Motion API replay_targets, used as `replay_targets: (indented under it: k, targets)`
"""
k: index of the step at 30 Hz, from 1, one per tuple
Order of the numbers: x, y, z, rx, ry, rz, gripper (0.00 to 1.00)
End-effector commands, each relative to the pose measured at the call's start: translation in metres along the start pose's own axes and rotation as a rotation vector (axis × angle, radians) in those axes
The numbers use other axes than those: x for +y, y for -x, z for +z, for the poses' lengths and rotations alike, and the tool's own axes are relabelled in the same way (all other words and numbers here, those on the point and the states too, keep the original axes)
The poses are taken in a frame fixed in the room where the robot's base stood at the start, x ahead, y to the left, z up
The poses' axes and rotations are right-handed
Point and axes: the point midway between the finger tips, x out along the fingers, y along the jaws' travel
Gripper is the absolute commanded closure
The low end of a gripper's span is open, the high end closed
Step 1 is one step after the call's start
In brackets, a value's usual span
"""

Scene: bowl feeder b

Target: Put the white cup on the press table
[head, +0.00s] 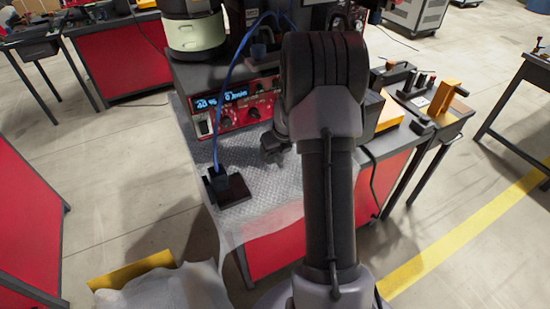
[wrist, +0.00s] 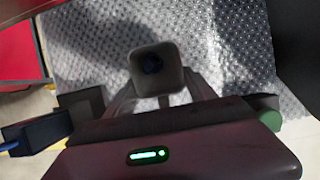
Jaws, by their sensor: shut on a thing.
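My gripper (wrist: 162,92) is shut on a pale, rounded-square cup (wrist: 143,82) with a dark blue inside, which I take to be the white cup. The cup's open end faces the wrist camera, between the two fingers. Below it is a table top covered with bubble wrap (wrist: 235,45). In the head view, my arm hides most of my gripper (head: 274,147), and I cannot make out the cup there. The covered table top (head: 262,195) lies under the gripper. I cannot tell from the frames which table is the press table.
A red control box (head: 240,105) with a lit display stands behind the gripper. A black block (head: 233,190) with a blue cable is at the table's left edge. A side table at right holds an orange fixture (head: 444,96) and dark parts. A round bowl feeder (head: 196,35) stands behind.

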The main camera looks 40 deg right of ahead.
Motion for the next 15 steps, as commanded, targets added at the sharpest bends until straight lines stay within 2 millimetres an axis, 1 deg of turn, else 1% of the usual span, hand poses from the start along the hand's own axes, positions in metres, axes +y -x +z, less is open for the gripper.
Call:
replay_targets:
  k: [3,9,11,15]
  targets:
    - [-0.006,-0.005,0.004,-0.001,0.000,-0.001,0.93]
    - [-0.005,-0.035,-0.009,0.000,-0.001,0.000,0.93]
    - [-0.005,-0.037,-0.010,0.000,-0.001,0.000,0.93]
    - [-0.005,-0.035,-0.009,-0.001,0.000,-0.001,0.93]
